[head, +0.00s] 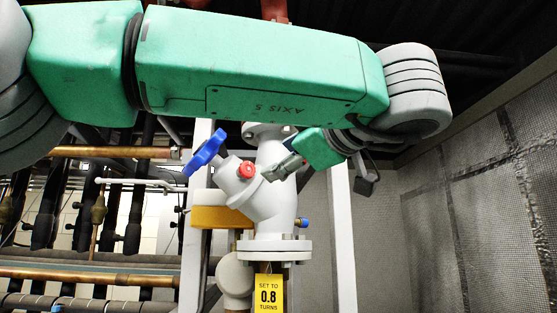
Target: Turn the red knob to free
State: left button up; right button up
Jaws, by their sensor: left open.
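The red knob (247,170) is a small round cap on the side of a white angled valve body (270,205). My left gripper (270,176) is just right of the red knob in the picture, its fingers pointing left toward it. It is open, and I cannot tell whether a finger touches the knob. My green left arm spans the top of the view and hides the pipe above the valve. My right gripper is not in view.
A blue handwheel (205,152) sits up and left of the knob. A small blue cap (303,222) is at right. A yellow tag (268,293) reading "SET TO 0.8 TURNS" hangs below the flange (274,247). Copper pipes (90,275) run at left; white posts (343,240) flank the valve.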

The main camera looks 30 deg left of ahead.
aim_at(249, 169)
pick_arm(q)
jog(key=shift+m, duration=0.6)
jog(key=p+x, duration=0.1)
jog(key=x, duration=0.3)
jog(key=p+x, duration=0.1)
jog(key=x, duration=0.3)
jog(key=p+x, duration=0.1)
jog(key=x, duration=0.3)
jog(key=shift+s+a+r, duration=0.15)
jog(key=shift+a+r, duration=0.15)
jog(key=shift+a, duration=0.15)
jog(key=shift+d, duration=0.3)
jog(key=shift+d+r, duration=0.1)
jog(key=c, duration=1)
grip_shut()
